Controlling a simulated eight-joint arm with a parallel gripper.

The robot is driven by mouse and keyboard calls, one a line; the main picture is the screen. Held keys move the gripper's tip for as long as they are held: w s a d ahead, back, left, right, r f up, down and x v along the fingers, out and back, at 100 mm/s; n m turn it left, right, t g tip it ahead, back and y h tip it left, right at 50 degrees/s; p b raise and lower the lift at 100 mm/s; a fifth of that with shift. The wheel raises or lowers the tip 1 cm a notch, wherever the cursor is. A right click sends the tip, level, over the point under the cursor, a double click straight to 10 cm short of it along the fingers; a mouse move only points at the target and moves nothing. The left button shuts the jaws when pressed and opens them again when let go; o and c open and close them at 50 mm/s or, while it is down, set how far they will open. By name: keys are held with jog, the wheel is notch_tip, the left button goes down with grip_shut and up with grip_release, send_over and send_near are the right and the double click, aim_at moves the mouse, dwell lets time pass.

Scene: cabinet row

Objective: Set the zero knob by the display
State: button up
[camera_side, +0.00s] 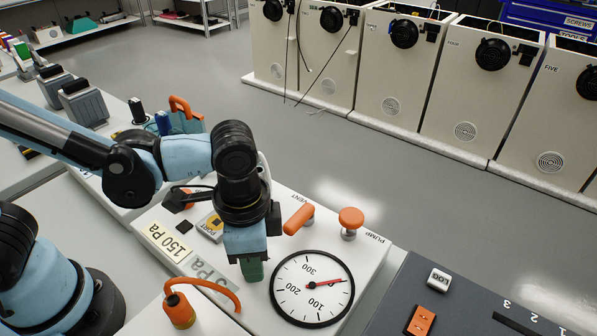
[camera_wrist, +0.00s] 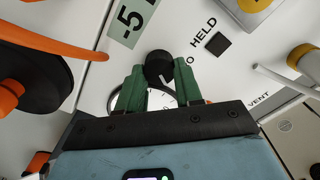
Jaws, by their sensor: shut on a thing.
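The zero knob (camera_wrist: 157,65) is a small black round knob on the white panel (camera_side: 372,262), beside the display (camera_wrist: 131,20). In the wrist view the display reads "-5" with the rest cut off; in the side view the grey-green display (camera_side: 206,270) is partly hidden. My gripper (camera_wrist: 160,72) has its green fingers on either side of the knob, shut on it. In the side view my gripper (camera_side: 251,269) points down at the panel left of the round gauge, and its fingers hide the knob. The lettering beside the knob is mostly covered, with an "O" showing.
The round gauge (camera_side: 302,308) has a red needle pointing right. An orange vent lever (camera_side: 299,219) and an orange pump knob (camera_side: 351,217) stand behind it. A "150 Pa" plate (camera_side: 164,241) lies on the panel.

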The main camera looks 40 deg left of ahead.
jog(key=shift+m, duration=1.2)
jog(key=o, duration=1)
jog(key=shift+o, duration=0.2)
jog(key=shift+r, duration=0.1)
notch_tip(320, 180, up, 12)
